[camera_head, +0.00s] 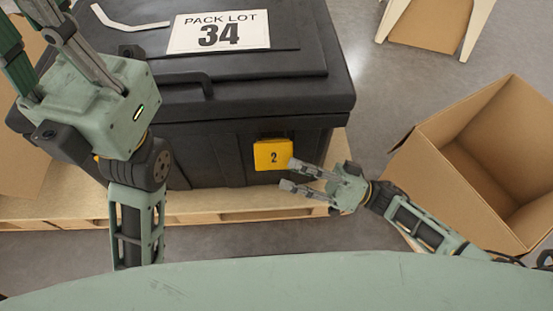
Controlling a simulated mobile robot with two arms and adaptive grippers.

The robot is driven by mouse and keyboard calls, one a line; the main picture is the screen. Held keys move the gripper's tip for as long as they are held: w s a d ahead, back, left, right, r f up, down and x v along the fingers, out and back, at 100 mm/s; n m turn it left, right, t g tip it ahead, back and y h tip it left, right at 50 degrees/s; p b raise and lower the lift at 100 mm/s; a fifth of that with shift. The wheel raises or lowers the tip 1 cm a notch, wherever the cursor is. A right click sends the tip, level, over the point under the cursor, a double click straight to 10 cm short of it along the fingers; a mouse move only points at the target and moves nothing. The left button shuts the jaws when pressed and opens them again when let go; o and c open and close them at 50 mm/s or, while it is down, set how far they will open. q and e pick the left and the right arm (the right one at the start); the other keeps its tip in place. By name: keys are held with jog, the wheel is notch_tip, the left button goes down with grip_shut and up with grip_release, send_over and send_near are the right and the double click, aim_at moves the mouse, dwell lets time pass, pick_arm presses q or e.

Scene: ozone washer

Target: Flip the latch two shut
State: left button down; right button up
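Latch two (272,154) is a yellow plate marked "2" on the front of a black case (225,150), right of its middle. The plate lies against the case front, but I cannot tell whether it is fastened. My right gripper (287,175) is open and empty, its fingers pointing left. Its upper fingertip is at the plate's lower right edge in the picture; I cannot tell if they touch. My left gripper (32,45) is raised over the case's left side, fingers apart and partly cut off by the frame.
The case stands on a wooden pallet (245,205). Its lid carries a "PACK LOT 34" sign (219,32), a dark handle (185,79) and a pale bent strip (125,22). An open cardboard box (450,135) stands right. Grey floor (395,85) is clear between case and box.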

aim_at(274, 163)
jog(key=shift+b+x, duration=0.5)
jog(key=shift+x, duration=2.1)
grip_shut()
